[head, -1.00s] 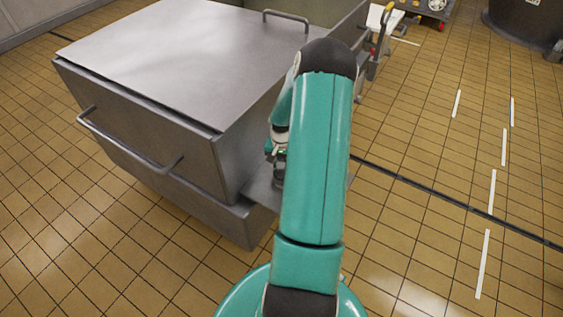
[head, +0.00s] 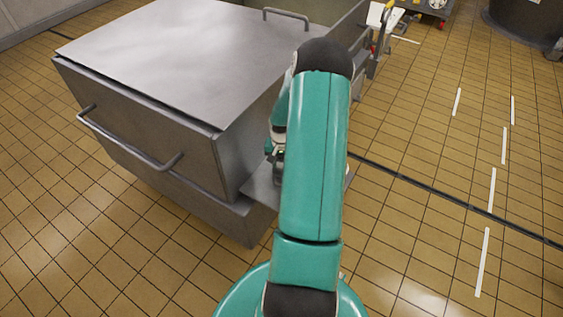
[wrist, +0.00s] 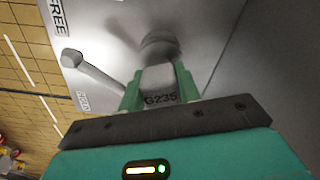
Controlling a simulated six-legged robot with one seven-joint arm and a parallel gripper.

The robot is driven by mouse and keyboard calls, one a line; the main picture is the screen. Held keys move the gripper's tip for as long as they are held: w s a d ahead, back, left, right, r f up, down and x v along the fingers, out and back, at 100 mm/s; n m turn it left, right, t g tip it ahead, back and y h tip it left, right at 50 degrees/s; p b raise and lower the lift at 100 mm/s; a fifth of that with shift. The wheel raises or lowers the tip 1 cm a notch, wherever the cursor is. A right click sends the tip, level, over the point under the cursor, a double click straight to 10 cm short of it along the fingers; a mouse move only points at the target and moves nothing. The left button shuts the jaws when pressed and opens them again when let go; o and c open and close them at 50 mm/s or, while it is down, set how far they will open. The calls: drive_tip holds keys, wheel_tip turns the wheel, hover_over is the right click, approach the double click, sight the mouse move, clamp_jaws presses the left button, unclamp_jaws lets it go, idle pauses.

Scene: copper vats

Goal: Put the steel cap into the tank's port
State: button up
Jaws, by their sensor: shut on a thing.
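In the wrist view my gripper (wrist: 158,77) has its two green fingers closed on a pale grey block, which I take to be the grip of the steel cap (wrist: 158,78). A dark round steel shape (wrist: 158,43) shows just past the fingertips; I cannot tell whether it is part of the cap or the port. In the head view the tank (head: 140,140) is a large grey steel box with a flat lid. My gripper (head: 276,152) is by its right side, above a small steel plate, mostly hidden behind my arm.
The steel plate (head: 262,187) juts from the tank's side. In the wrist view a lever with a round end (wrist: 73,58) lies left of the fingers, near a "FREE" label (wrist: 57,15). A bar handle (head: 130,140) sticks out from the tank's front.

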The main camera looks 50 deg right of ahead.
drive_tip(key=o, duration=1.2)
drive_tip(key=shift+c, duration=0.2)
wheel_tip(320, 180, up, 14)
drive_tip(key=shift+f, duration=0.1)
